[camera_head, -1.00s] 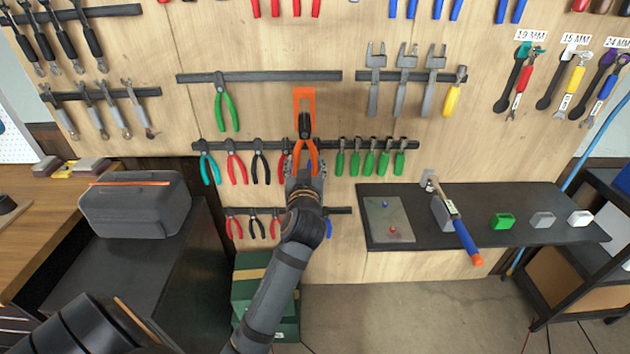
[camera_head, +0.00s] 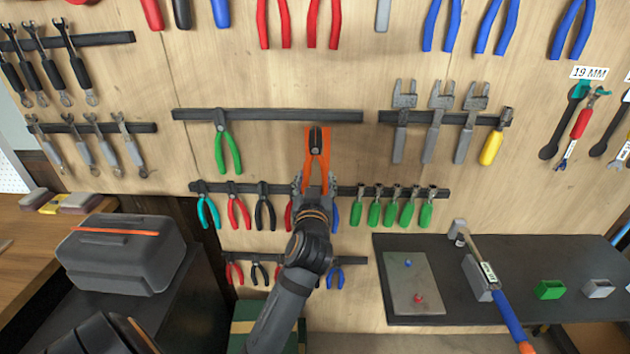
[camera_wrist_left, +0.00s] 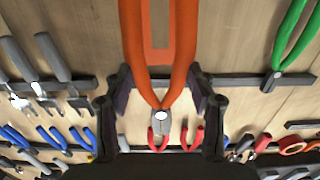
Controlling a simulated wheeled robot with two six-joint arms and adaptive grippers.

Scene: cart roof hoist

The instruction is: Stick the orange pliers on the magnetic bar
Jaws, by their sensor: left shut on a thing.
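The orange pliers (camera_head: 324,172) are in my left gripper (camera_head: 314,190), upright with dark jaws up and orange handles down. In the left wrist view, the orange handles (camera_wrist_left: 132,45) run between the two fingers of my left gripper (camera_wrist_left: 160,105). The dark magnetic bar (camera_head: 285,115) is on the wooden wall, with green pliers (camera_head: 228,152) hanging toward its left end. An orange rectangular outline (camera_wrist_left: 160,57) lies behind the pliers, below the bar. The jaws look just below the bar in the head view; I cannot tell whether they touch it. My right gripper is not in view.
A lower bar (camera_head: 345,190) holds several pliers and green-handled tools, close around my left gripper. A grey toolbox (camera_head: 120,252) stands left and a dark shelf (camera_head: 400,315) right. The bar's right part is free.

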